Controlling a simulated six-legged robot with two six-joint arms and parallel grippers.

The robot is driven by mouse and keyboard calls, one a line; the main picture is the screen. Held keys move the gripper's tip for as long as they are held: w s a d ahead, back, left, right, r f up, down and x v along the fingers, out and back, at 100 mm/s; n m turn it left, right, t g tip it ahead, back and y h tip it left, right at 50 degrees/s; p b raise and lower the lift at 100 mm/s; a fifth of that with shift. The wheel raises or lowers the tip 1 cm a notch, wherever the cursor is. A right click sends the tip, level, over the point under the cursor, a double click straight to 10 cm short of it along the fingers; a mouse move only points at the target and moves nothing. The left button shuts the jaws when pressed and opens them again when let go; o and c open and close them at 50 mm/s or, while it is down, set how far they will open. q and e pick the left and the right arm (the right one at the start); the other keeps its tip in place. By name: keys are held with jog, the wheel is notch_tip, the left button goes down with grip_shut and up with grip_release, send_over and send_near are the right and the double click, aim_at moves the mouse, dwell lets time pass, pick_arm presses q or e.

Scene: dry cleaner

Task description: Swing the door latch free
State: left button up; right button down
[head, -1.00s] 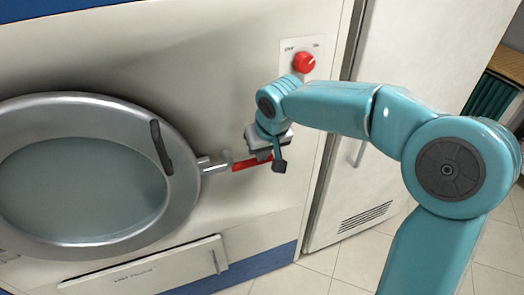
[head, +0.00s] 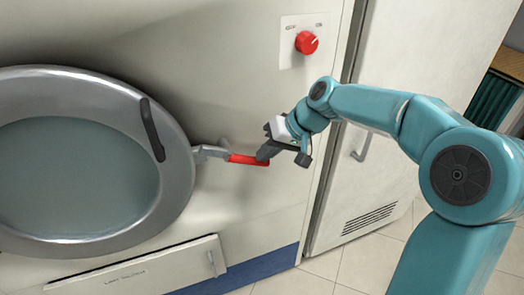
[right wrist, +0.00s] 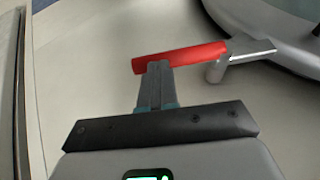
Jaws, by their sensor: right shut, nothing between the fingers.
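The door latch is a grey metal lever with a red handle (head: 247,159). It lies roughly level at the right edge of the round door (head: 180,190), which looks closed. The red handle also shows in the right wrist view (right wrist: 180,58), with its grey metal arm (right wrist: 240,56) running to the right. My right gripper (head: 264,157) is shut with nothing in it. Its fingertips are at the free end of the red handle; in the right wrist view (right wrist: 158,66) they meet the handle's lower edge, and I cannot tell whether they touch. My left gripper is out of view.
A red knob (head: 307,42) sits on a plate above the latch. A dark door handle (head: 152,130) is on the door ring. A drawer-like panel (head: 150,270) lies below. A tall cabinet (head: 385,150) with a handle stands at the right.

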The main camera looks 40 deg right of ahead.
jog(key=w+a+f+m+t+y+b, duration=0.1)
jog(key=a+f+t+y+b, duration=0.3)
jog(key=b, duration=1.6)
jog(key=shift+a+f+m+y+b, duration=0.35)
jog(key=shift+f+m+y, duration=0.55)
jog(key=shift+f+y, duration=1.35)
jog(key=shift+r+y, duration=0.45)
